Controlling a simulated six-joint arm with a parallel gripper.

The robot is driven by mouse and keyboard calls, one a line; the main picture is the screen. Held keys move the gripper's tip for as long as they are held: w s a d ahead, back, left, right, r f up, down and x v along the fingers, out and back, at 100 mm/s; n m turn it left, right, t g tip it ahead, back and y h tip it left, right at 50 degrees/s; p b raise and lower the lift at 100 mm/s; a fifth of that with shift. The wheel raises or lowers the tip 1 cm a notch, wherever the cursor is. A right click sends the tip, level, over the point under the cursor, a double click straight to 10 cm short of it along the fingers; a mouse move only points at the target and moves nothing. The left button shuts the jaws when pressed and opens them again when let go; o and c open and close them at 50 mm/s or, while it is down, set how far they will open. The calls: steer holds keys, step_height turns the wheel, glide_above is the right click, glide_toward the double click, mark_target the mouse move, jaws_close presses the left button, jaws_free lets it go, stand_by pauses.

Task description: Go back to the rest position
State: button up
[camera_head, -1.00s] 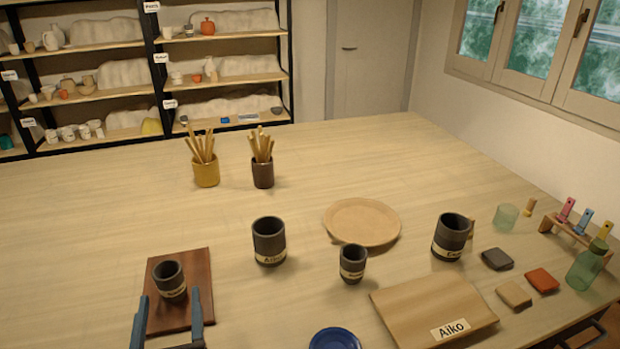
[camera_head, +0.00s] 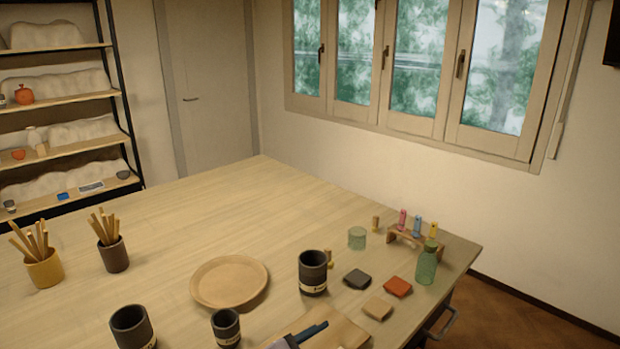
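Only the tip of my gripper (camera_head: 306,333) shows, at the bottom edge of the head view.
A dark mug (camera_head: 313,272), a smaller dark cup (camera_head: 226,327), another dark mug (camera_head: 132,327) and a round wooden plate (camera_head: 230,281) stand near the gripper. Coloured tiles (camera_head: 397,287) and a green bottle (camera_head: 427,265) are at right. The table's far middle is clear.

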steer(key=s+d+f+m+g+p, duration=0.1)
steer(key=s+d+m+g, duration=0.1)
steer(key=d+m+g, duration=0.15)
steer(key=s+d+f+m+g, duration=0.2)
steer(key=d, duration=0.3)
steer(key=s+d+f+m+g+y+p, duration=0.1)
steer(key=s+m+g+y, duration=0.1)
steer(key=s+m, duration=0.3)
steer(key=s+d+f+m+g+y+p, duration=0.2)
steer(key=s+m+y, duration=0.3)
steer(key=m, duration=0.6)
steer(key=shift+s+m+g+y, duration=0.35)
steer(key=shift+s+g, duration=0.2)
steer(key=shift+g, duration=0.1)
